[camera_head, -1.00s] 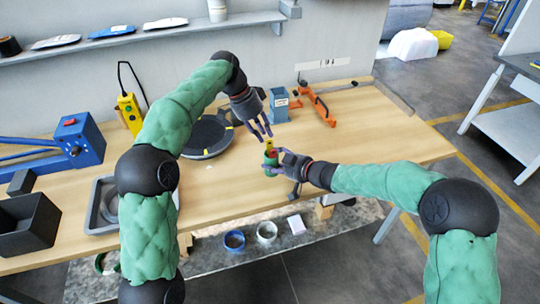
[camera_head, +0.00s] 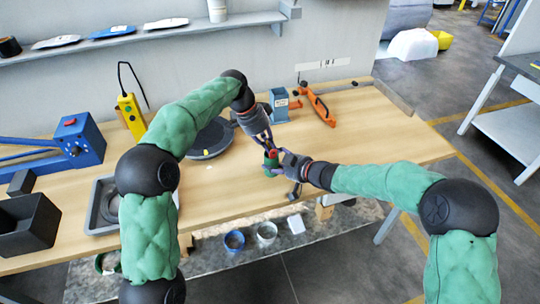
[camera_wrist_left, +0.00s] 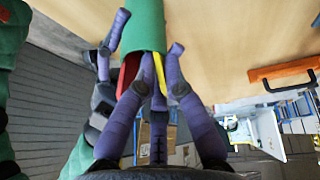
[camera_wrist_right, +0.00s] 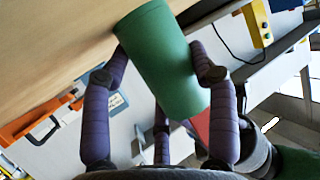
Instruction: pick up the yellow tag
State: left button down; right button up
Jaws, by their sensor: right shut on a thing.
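A green cylinder (camera_head: 269,168) stands upright above the table, with my right gripper (camera_head: 274,161) shut around it. The cylinder also fills the middle of the right wrist view (camera_wrist_right: 165,60). A red piece (camera_wrist_left: 129,72) and the yellow tag (camera_wrist_left: 160,74) stick out of the cylinder's open end in the left wrist view. My left gripper (camera_head: 269,143) is open right over that end. Its fingers are on either side of the yellow tag, close to it; I cannot tell whether they touch it. The fingers hide the tag in the head view.
An orange tool (camera_head: 318,106) and a blue-grey box (camera_head: 279,104) lie at the back. A grey tray (camera_head: 103,207) and a blue machine (camera_head: 80,140) are on the left. The table's right part is clear.

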jog(key=shift+f, duration=0.1)
pick_arm(q)
notch_tip(320, 180, up, 10)
dwell(0.5)
pick_arm(e)
jog(key=o, duration=1.2)
